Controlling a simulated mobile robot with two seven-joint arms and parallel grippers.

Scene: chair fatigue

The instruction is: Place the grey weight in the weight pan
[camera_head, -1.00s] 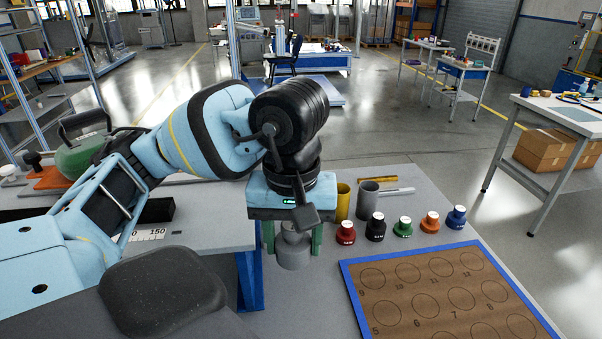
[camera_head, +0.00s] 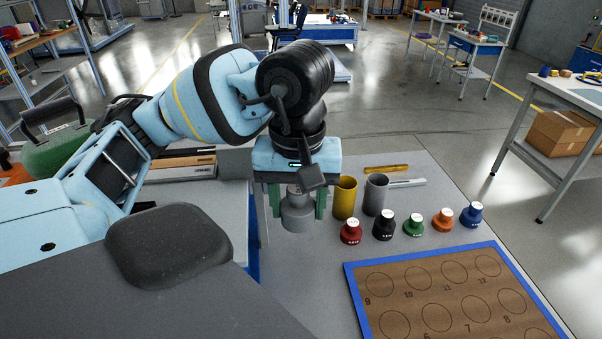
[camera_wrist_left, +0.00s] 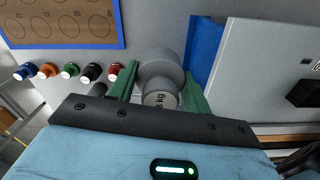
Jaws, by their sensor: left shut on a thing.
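The grey weight (camera_head: 298,214) is a round body with a narrower neck, held upright between the green fingers of my left gripper (camera_head: 297,198). In the left wrist view the grey weight (camera_wrist_left: 160,80) shows a "kg" label on its top, with a green finger of my left gripper (camera_wrist_left: 160,92) on each side. It hangs over the gap by the left edge of the grey table; its clearance is hard to judge. I cannot make out the weight pan in these views. My right gripper is not in view.
Red (camera_head: 350,232), black (camera_head: 384,226), green (camera_head: 414,226), orange (camera_head: 442,222) and blue (camera_head: 471,216) weights stand in a row. A yellow cylinder (camera_head: 345,198) and a grey cylinder (camera_head: 376,195) stand behind them. A blue-edged board with numbered circles (camera_head: 440,290) lies in front.

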